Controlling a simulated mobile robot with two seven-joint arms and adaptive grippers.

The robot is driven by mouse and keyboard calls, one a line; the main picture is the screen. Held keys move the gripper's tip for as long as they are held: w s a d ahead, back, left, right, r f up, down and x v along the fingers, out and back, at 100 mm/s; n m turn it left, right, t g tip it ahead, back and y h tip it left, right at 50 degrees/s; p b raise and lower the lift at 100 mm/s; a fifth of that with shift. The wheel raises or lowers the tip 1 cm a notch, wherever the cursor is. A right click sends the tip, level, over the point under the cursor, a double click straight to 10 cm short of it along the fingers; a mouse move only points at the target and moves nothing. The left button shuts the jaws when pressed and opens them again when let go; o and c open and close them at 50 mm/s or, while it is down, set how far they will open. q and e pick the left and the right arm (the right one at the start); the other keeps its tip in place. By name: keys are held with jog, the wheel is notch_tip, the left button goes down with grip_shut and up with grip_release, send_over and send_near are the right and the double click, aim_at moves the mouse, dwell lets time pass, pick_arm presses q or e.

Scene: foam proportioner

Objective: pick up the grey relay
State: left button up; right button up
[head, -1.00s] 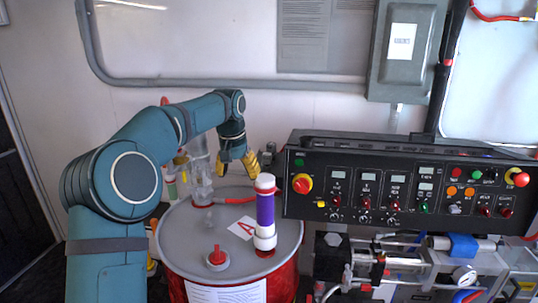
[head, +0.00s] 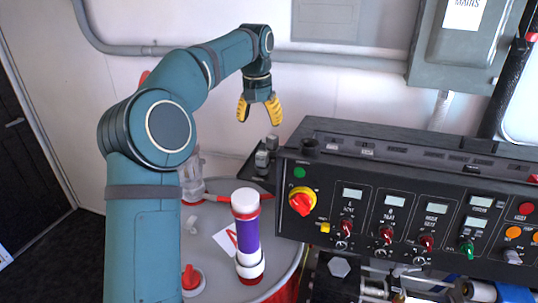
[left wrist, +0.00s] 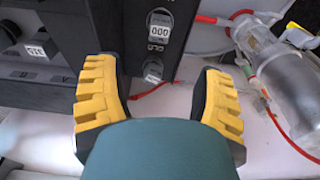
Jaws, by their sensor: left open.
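Two small grey blocks, which look like relays, sit on a dark bracket at the left end of the control panel; I point at one grey relay (head: 264,158) in the head view. The left wrist view shows two labelled parts on a black strip, a larger one (left wrist: 160,26) and a smaller one (left wrist: 153,71); I cannot tell which is the grey relay. My left gripper (head: 259,109) is open and empty, pointing down above the blocks. Its yellow fingers also show in the left wrist view (left wrist: 160,82), apart from these parts. My right gripper is not in view.
The black control panel (head: 400,170) stands right of the gripper. Below is a drum (head: 205,240) bearing a purple-and-white cylinder (head: 247,236) and a clear fitting (head: 192,178). A grey conduit (head: 340,61) runs along the wall behind. The air around the gripper looks clear.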

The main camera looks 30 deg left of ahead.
aim_at(262, 153)
pick_arm(q)
jog(key=f, duration=0.2)
jog(key=f+b, duration=0.1)
jog(key=f, duration=0.4)
jog(key=shift+w+a+f, duration=0.1)
jog(key=shift+w+f, duration=0.05)
jog(key=shift+w, duration=0.15)
jog(key=shift+w+f+b, duration=0.2)
jog(key=shift+f+b, duration=0.05)
jog(key=shift+f, duration=1.2)
jog(key=shift+w+f+b, duration=0.2)
jog(key=shift+f, duration=1.25)
grip_shut()
